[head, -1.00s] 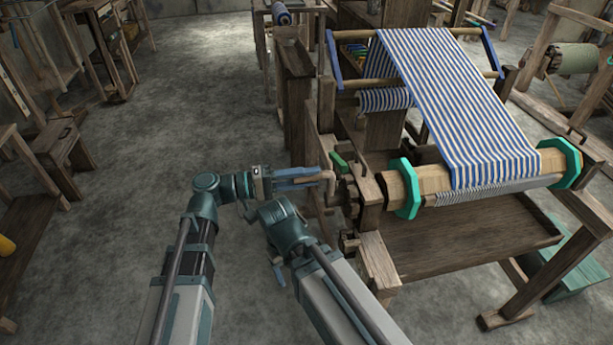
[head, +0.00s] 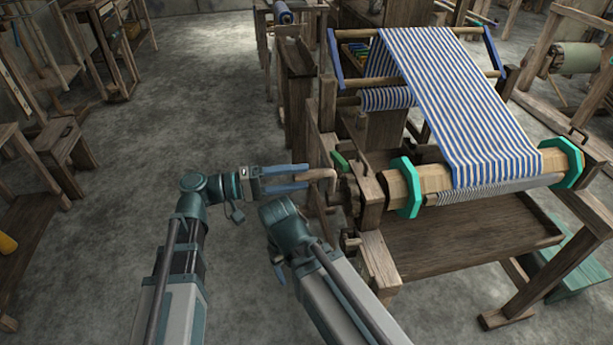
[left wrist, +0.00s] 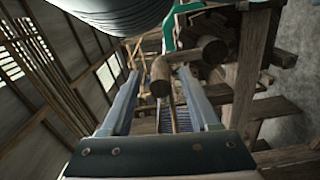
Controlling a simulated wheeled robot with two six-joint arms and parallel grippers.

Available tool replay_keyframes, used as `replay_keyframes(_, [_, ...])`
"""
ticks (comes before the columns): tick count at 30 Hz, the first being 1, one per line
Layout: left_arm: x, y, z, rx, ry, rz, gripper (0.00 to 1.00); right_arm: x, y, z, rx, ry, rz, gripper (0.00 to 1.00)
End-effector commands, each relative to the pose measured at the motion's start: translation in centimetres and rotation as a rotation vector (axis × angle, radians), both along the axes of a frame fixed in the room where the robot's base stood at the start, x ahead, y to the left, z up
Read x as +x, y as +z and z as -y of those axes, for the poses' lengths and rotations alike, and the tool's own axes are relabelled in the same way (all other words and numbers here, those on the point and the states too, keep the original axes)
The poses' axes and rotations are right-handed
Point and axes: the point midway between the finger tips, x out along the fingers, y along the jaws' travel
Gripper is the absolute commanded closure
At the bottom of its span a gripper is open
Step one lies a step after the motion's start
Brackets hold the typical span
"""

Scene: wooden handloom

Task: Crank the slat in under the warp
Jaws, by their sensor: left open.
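My left gripper (head: 306,178) is open, its two blue fingers pointing right at the wooden crank handle (head: 323,174) on the loom's left side. In the left wrist view the round handle end (left wrist: 160,80) shows between the fingertips (left wrist: 158,74), with a gap to each finger. The crank joins the cloth beam (head: 432,180), which has green octagonal end flanges (head: 408,187). The blue-and-white striped warp (head: 455,95) runs down over the beam. I cannot make out a separate slat for certain. My right arm's gripper is mostly hidden behind its own links.
The loom's wooden side frame (head: 327,115) stands right beside the crank. A small green piece (head: 340,160) sits just above it. A wooden tray (head: 470,242) lies below the beam. A wooden stool (head: 65,150) stands at the left. The floor between is clear.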

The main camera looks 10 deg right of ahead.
Motion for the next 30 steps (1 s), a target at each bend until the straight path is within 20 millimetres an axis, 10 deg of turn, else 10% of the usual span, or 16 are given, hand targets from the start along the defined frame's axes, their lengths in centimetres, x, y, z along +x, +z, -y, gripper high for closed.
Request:
replay_keyframes(15, [0.1,0.0,-9.8,0.001,0.0,0.0,0.38,0.0,0.0,0.0,0.0,0.0,0.0,0.29])
replay_keyframes(30, [0.0,0.0,-10.9,0.001,-0.002,0.0,0.38,0.0,0.0,0.0,0.0,0.0,0.0,0.29])
